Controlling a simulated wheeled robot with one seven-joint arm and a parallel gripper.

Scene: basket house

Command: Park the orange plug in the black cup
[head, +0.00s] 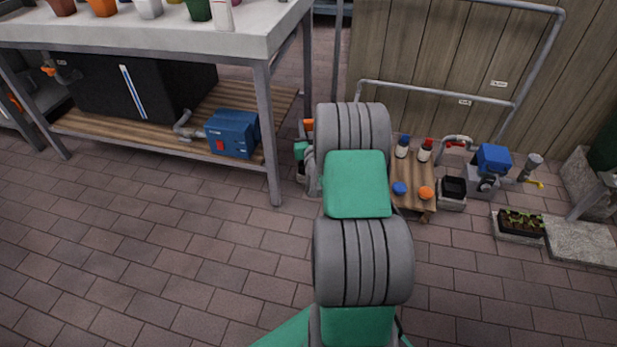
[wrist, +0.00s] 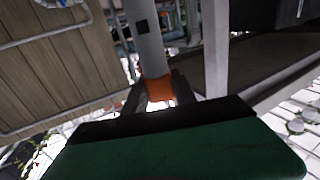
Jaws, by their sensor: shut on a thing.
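My gripper (wrist: 160,95) is shut on the orange plug (wrist: 160,86), which shows between its dark fingers in the wrist view. In the head view my arm hides most of the gripper; a small orange patch (head: 308,125) beside the arm, left of its far end, looks like the held plug. I cannot make out a cup for certain. A black square open container (head: 454,187) in a pale surround stands on the floor right of the low wooden bench, well right of the gripper.
The low bench (head: 413,172) holds two bottles with blue and red caps, a blue round piece (head: 400,188) and an orange round piece (head: 426,193). A blue-topped device (head: 492,160) stands to its right. A workbench (head: 255,40) is at left. The brick floor in front is clear.

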